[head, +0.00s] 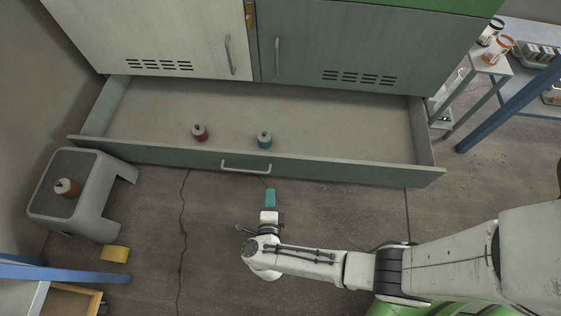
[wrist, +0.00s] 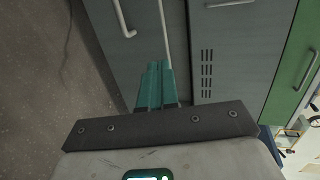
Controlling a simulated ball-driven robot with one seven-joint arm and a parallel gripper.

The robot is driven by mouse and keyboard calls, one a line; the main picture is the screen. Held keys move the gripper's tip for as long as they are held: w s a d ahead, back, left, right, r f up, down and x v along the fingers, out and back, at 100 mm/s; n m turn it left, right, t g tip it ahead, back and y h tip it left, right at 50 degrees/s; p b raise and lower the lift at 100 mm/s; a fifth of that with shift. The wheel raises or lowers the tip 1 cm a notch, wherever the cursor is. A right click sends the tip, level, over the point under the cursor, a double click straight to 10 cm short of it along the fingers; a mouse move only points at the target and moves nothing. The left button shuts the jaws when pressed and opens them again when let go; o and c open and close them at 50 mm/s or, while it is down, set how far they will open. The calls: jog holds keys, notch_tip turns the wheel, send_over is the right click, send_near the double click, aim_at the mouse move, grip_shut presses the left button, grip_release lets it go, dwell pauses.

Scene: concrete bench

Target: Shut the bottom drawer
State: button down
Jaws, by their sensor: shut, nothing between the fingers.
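The bottom drawer (head: 330,170) is pulled well out from under the cabinet, its long grey front toward me. Its pale bar handle (head: 246,169) sits near the middle of the front and also shows in the wrist view (wrist: 124,19). A dark red spool-like item (head: 200,132) and a teal one (head: 264,139) stand inside the drawer, behind the front. My gripper (head: 270,192) has teal fingers, shut and empty. It is just in front of the drawer front, slightly right of the handle. The closed fingers also show in the wrist view (wrist: 155,80); I cannot tell whether they touch the front.
The pale left door (head: 150,35) and grey right door (head: 370,40) above the drawer are shut. A yellow block (head: 115,254) lies on the floor. Floor before the drawer's middle is mostly clear.

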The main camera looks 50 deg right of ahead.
jog(key=s+f+g, duration=0.1)
jog(key=s, duration=0.1)
jog(key=b, duration=0.5)
send_near(281, 158)
jog(key=shift+m+h, duration=0.3)
jog(key=shift+h, duration=0.1)
jog(key=x, duration=0.4)
jog(key=f+x, duration=0.1)
jog(key=x, duration=0.1)
jog(key=shift+a+f, duration=0.1)
jog(key=shift+a, duration=0.2)
jog(key=shift+w+d, duration=0.3)
jog(key=shift+d, duration=0.05)
